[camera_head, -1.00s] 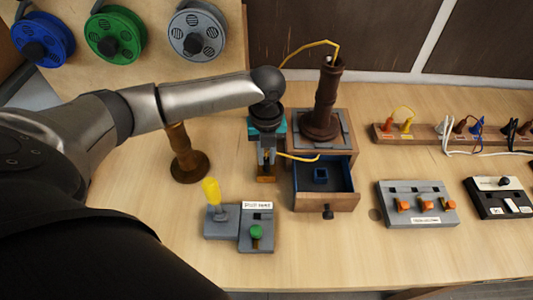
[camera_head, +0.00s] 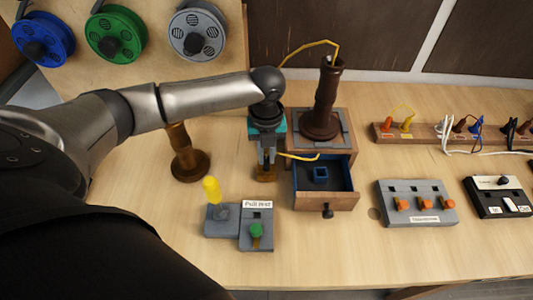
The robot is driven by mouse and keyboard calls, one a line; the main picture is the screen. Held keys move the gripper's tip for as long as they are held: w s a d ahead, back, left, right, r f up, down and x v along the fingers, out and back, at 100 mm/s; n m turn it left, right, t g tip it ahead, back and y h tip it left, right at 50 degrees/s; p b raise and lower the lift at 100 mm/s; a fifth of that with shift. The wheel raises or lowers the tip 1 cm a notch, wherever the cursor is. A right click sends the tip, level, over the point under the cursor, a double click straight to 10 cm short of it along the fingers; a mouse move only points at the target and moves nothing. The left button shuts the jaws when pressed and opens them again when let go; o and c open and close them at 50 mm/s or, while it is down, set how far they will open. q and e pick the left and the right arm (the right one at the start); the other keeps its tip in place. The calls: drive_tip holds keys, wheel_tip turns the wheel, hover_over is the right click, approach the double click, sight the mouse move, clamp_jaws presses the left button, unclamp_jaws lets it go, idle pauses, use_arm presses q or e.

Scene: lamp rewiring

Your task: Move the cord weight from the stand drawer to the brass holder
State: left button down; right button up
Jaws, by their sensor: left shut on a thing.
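My left gripper (camera_head: 266,164) points down just left of the open stand drawer (camera_head: 327,202). It is shut on a small brown block (camera_head: 265,174), which I take to be the cord weight. Whether the block touches the table or another thing is too small to tell. The drawer has a blue lining and a small blue square socket (camera_head: 321,173) that looks empty. A brass-brown post on a round base (camera_head: 189,168) stands left of the gripper, its top hidden by my arm. I cannot tell for sure whether this is the brass holder. My right gripper is not in view.
A dark brown lamp stem (camera_head: 326,100) stands on the drawer box, with a yellow cord (camera_head: 310,45) at its top. Grey switch boxes (camera_head: 256,230) sit in front. A grey panel (camera_head: 417,205) and a plug strip (camera_head: 435,135) are at right. Bare table lies left of the boxes.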

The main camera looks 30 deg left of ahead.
use_arm(q)
drive_tip(key=shift+f, duration=0.5)
idle(0.3)
drive_tip(key=c, duration=0.8)
unclamp_jaws()
drive_tip(key=shift+o, duration=0.2)
